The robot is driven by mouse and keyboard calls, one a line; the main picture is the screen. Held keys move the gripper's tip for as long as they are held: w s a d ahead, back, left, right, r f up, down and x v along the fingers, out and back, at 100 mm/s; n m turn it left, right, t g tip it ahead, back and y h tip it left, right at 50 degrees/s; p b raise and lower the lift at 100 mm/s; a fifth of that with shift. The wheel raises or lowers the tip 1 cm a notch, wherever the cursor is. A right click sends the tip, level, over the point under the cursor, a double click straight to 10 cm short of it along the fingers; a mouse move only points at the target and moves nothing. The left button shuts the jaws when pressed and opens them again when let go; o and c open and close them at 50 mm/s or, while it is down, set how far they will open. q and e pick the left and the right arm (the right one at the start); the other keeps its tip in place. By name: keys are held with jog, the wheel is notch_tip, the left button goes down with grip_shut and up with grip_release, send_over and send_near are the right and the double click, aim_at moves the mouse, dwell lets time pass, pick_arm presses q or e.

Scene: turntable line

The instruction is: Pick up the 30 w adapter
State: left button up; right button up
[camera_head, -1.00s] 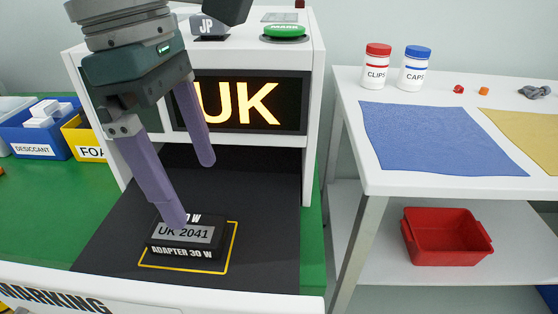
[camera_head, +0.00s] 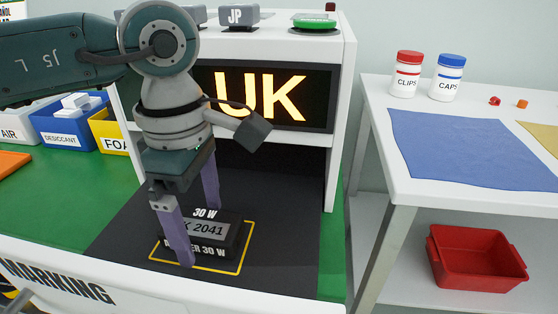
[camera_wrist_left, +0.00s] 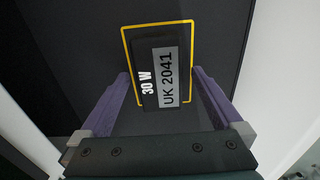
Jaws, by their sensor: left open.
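The 30 W adapter (camera_head: 228,233) is a black block with a grey label reading UK 2041. It lies on the dark mat inside the yellow outline of the marking station. My left gripper (camera_head: 201,232) is open, pointing down, with one purple finger at the near left side of the adapter and the other behind it. In the left wrist view the adapter (camera_wrist_left: 159,75) lies ahead between the two open fingers (camera_wrist_left: 160,88), with a gap on both sides. Part of its label is hidden by a finger in the head view. My right gripper is not in view.
A lit UK display (camera_head: 262,97) stands above the mat, with a green button (camera_head: 316,21) on top. Bins of desiccant (camera_head: 62,128) and foam stand at left. A white table (camera_head: 380,150) at right holds two jars and a blue mat (camera_head: 470,150).

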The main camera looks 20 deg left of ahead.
pick_arm(q)
jog(key=shift+c, duration=0.2)
jog(key=c, duration=1.5)
grip_shut()
jog(key=shift+r, duration=0.2)
